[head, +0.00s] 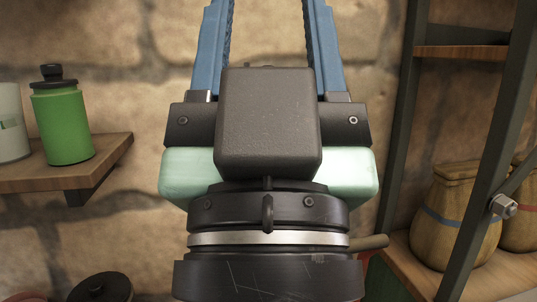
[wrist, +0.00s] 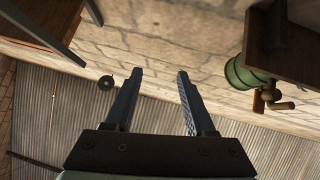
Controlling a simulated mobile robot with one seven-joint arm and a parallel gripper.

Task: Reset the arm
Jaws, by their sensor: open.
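My gripper (head: 266,22) fills the middle of the head view, its blue fingers pointing up and spread apart in front of the stone wall. The fingertips run past the top edge of that view. In the wrist view my gripper (wrist: 160,75) shows two dark blue fingers with a clear gap between them. Nothing is held between them. No belt or engine part can be made out in either view.
A wooden shelf (head: 100,165) at left holds a green bottle (head: 63,125) and a pale container (head: 10,125). The wrist view shows a stone wall (wrist: 180,50), corrugated surface (wrist: 45,110) and green cylinder (wrist: 240,75).

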